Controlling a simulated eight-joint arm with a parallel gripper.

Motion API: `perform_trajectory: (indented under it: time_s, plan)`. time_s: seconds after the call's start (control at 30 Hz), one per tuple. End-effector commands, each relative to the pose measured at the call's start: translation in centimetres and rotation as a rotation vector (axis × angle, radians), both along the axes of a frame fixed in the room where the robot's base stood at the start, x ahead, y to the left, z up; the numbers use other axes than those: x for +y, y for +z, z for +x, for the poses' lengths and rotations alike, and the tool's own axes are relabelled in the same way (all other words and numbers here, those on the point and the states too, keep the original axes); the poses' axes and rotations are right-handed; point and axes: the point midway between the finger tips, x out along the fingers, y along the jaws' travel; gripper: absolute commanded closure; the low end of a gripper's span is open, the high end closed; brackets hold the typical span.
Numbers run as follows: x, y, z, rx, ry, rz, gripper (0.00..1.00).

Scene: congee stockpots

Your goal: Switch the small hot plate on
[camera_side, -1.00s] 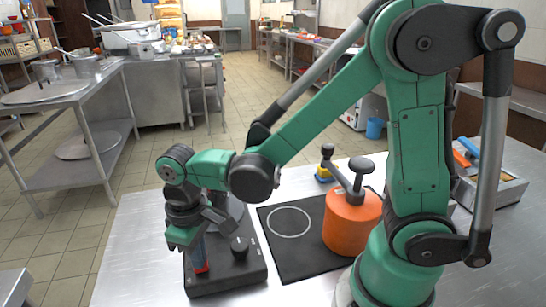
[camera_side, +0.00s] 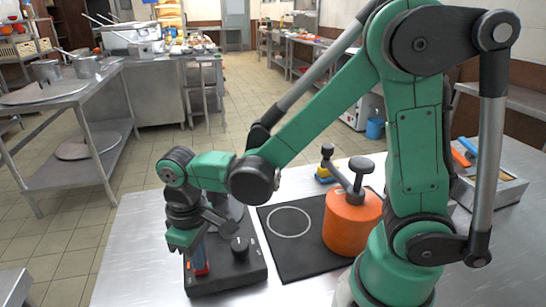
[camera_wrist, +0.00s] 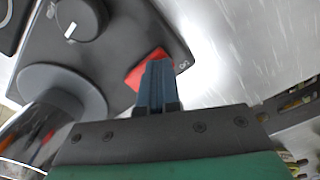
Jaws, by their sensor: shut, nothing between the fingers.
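The small hot plate (camera_side: 228,272) is a dark box at the left of the steel table. It has a black knob (camera_side: 240,248) with a white mark and a red switch (camera_side: 202,269) near its front left. My gripper (camera_side: 198,262) is shut and empty, pointing down at the switch. In the wrist view the blue fingertips (camera_wrist: 157,72) lie over the red switch (camera_wrist: 140,71) and hide part of it. Whether they touch it, and which way it is tipped, I cannot tell. A small pale marking shows beside the switch. The knob (camera_wrist: 80,18) also shows there.
A shiny metal pot (camera_wrist: 45,135) stands at the hot plate, partly behind my gripper in the side view. A black mat (camera_side: 290,256) with a white ring lies to the right, bearing an orange canister (camera_side: 350,222) with dark handles. An open tray (camera_side: 490,187) stands at far right.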

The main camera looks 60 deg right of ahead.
Motion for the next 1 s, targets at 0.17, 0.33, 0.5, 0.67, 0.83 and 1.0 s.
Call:
perform_trajectory:
  time_s: [0.17,0.33,0.5,0.67,0.83,1.0]
  plan:
    - [0.0,0.0,0.1,-0.003,0.000,0.000,1.00]
    - [0.0,0.3,0.1,-0.004,0.000,0.000,1.00]
    - [0.0,1.7,0.1,-0.003,0.000,0.000,1.00]
    - [0.0,3.2,0.1,-0.002,0.000,0.001,1.00]
    - [0.0,4.7,0.1,-0.002,0.000,0.001,1.00]
    - [0.0,6.2,0.1,-0.002,0.000,0.001,1.00]
